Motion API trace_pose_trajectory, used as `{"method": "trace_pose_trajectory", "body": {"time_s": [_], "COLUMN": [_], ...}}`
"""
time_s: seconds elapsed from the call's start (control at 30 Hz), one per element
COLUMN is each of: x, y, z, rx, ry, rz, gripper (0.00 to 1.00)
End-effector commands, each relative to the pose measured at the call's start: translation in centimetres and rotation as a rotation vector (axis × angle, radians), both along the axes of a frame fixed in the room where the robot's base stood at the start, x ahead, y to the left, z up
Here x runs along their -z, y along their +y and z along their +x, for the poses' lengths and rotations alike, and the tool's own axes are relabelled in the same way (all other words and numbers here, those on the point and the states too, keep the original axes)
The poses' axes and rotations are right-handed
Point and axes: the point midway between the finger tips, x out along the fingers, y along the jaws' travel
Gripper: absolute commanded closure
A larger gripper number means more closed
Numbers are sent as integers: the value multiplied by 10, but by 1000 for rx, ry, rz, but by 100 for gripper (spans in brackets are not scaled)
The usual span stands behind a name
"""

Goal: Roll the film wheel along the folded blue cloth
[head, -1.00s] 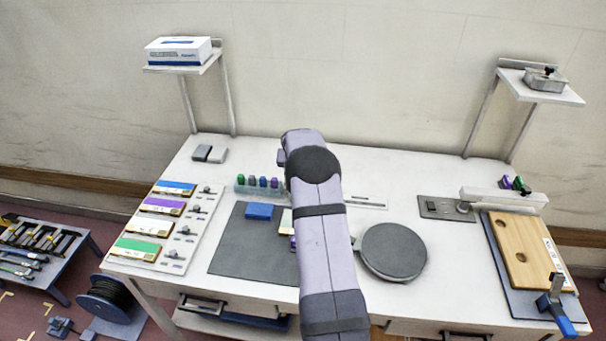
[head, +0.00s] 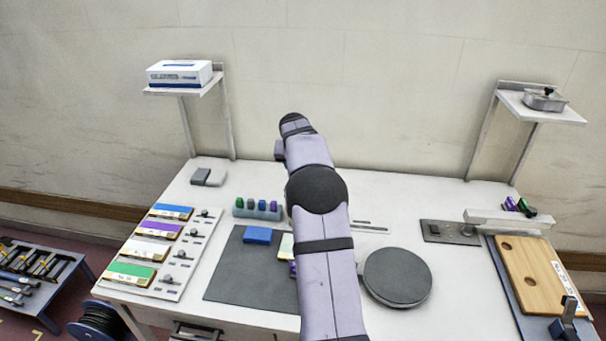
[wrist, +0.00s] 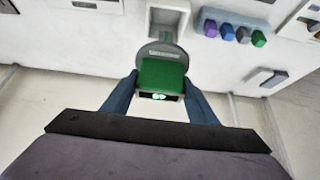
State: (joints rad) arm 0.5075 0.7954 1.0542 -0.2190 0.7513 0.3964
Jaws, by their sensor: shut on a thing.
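In the wrist view my gripper (wrist: 158,92) has its two blue fingers shut on a tool with a green body and a grey round end (wrist: 160,51). In the head view my arm reaches away over the worktable, and the gripper and tool are hidden. A flat blue piece (head: 257,235), likely the folded blue cloth, lies on the dark grey mat (head: 240,280), left of my arm and apart from it.
A small rack (head: 260,213) with several coloured pieces stands behind the mat. Colour sample boxes (head: 155,230) line the left. A round grey plate (head: 397,276) and a wooden board (head: 540,275) are on the right. Wall shelves (head: 540,108) rise at both back corners.

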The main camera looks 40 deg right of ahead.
Motion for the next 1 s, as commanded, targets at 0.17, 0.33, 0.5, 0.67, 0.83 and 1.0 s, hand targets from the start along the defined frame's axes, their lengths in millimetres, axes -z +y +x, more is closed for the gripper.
{"method": "trace_pose_trajectory", "body": {"time_s": [0.17, 0.33, 0.5, 0.67, 0.83, 1.0], "x": [-10, -19, -28, -37, -46, -55], "y": [0, 0, 0, 0, 0, 0], "z": [1, 1, 1, 1, 1, 1], "rx": [0, 0, 0, 0, 0, 0], "ry": [-3, -3, -3, -3, -3, -3], "rz": [-1, -1, -1, -1, -1, -1], "gripper": [76, 76, 76, 76, 76, 76]}}
